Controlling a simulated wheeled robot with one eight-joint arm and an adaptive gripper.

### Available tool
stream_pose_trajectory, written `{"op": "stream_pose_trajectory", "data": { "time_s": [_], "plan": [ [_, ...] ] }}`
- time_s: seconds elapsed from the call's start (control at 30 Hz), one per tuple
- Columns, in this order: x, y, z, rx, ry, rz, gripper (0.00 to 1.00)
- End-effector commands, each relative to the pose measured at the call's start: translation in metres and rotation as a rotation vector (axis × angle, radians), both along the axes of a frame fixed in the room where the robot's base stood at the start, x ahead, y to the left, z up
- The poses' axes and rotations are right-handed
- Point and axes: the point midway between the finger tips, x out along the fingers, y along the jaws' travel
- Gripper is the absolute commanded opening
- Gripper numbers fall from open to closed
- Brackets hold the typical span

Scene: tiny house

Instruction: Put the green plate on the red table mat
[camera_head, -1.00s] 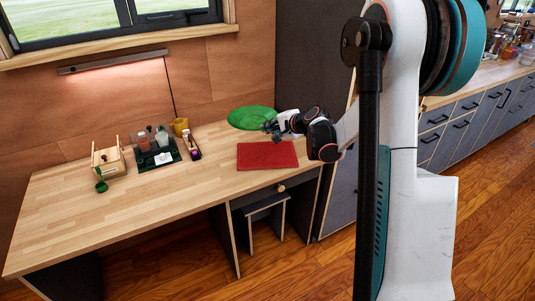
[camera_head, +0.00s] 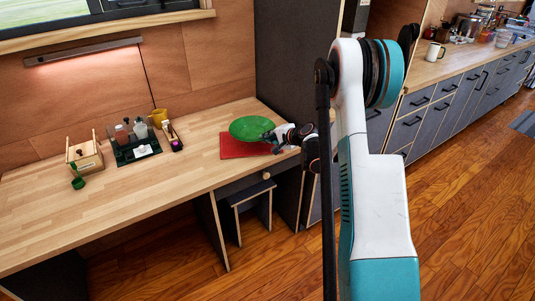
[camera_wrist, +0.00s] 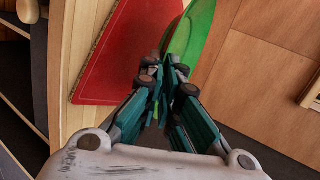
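The green plate (camera_head: 250,127) is in the head view, its near part overlapping the far part of the red table mat (camera_head: 243,149). My gripper (camera_head: 269,136) is at the plate's right rim. In the wrist view, the fingers (camera_wrist: 168,72) are close together on the rim of the plate (camera_wrist: 196,32), which shows as a narrow green shape. The red mat (camera_wrist: 118,55) lies to its left in that view. The plate looks held a little above the mat, but the gap is hard to judge. The plate hides part of the mat.
A dark tray with small bottles (camera_head: 140,147), a yellow cup (camera_head: 159,117) and a wooden box (camera_head: 86,157) stand left of the mat on the wooden desk (camera_head: 110,210). A tall dark panel (camera_head: 292,75) stands close at the right. The desk's front left is clear.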

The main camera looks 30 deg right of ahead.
Motion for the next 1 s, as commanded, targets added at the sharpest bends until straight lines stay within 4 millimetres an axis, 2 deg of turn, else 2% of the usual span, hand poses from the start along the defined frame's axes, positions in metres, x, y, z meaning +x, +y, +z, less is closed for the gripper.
{"op": "stream_pose_trajectory", "data": {
  "time_s": [0.07,0.27,0.57,0.9,0.93,1.0],
  "plan": [
    [0.000,0.000,-0.012,0.001,-0.001,0.000,0.00],
    [0.000,0.000,-0.022,0.001,-0.001,0.000,0.00],
    [0.000,0.000,-0.060,0.001,-0.001,0.000,0.00],
    [0.000,0.000,-0.062,0.001,-0.001,0.000,0.00],
    [0.000,0.000,-0.062,0.000,0.000,0.000,0.10],
    [0.000,0.000,-0.062,0.000,0.000,0.000,0.13]
  ]
}}
